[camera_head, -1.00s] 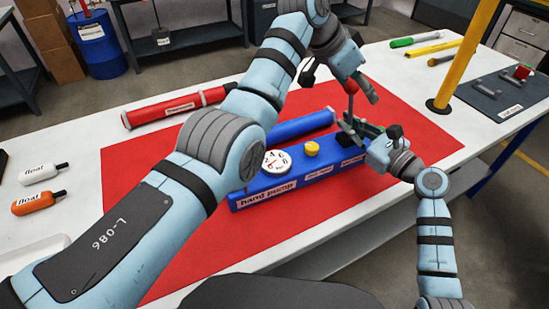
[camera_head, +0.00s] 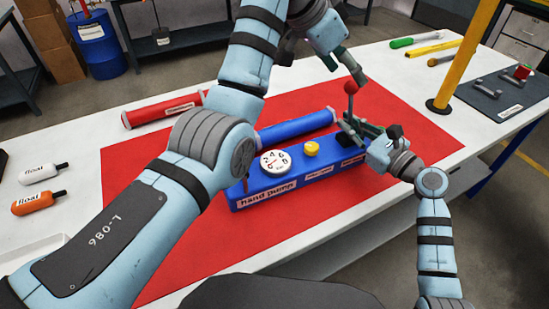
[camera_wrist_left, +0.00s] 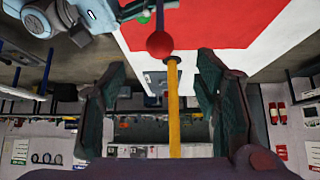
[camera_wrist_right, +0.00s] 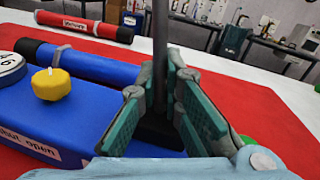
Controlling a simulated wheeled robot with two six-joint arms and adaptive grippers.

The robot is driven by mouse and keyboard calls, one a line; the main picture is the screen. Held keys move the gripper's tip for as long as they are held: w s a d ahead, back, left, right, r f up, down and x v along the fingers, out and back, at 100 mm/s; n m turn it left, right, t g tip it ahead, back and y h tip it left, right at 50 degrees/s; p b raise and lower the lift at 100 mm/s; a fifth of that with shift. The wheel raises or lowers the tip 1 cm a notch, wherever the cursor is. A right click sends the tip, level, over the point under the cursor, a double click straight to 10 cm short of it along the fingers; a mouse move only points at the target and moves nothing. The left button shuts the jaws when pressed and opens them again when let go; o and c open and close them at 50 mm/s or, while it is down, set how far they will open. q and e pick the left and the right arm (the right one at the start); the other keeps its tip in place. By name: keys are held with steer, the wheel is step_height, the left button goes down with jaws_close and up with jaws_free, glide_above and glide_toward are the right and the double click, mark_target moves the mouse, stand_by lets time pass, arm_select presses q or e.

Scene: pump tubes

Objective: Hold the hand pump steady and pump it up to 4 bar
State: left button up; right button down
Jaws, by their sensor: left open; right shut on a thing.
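The blue hand pump (camera_head: 275,187) lies on the red mat, with a white gauge (camera_head: 275,161) and a yellow knob (camera_head: 312,149) on top. The gauge's red needle is too small to read surely. A dark lever (camera_head: 349,108) stands nearly upright at its right end, topped by a red ball (camera_head: 351,87). My left gripper (camera_head: 347,68) is open and empty just above the ball; the ball (camera_wrist_left: 159,44) lies beyond its spread fingers in the left wrist view.
A blue tube (camera_head: 297,126) lies behind the pump, and a red tube (camera_head: 160,108) at the back left. Two float bottles (camera_head: 40,172) lie at left. A yellow post (camera_head: 468,55) rises at the right. The mat's front is clear.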

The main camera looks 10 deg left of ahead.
mark_target(348, 84)
arm_select(q)
steer(key=shift+s+a+r, duration=0.1)
steer(key=shift+a+r, duration=0.05)
steer(key=shift+c, duration=0.8)
steer(key=x, duration=0.4)
steer(key=a+f+x, duration=0.1)
steer(key=x, duration=0.1)
steer(key=shift+s+d+f, duration=0.2)
steer(key=shift+c, duration=0.2)
jaws_close()
steer(key=shift+f, duration=0.1)
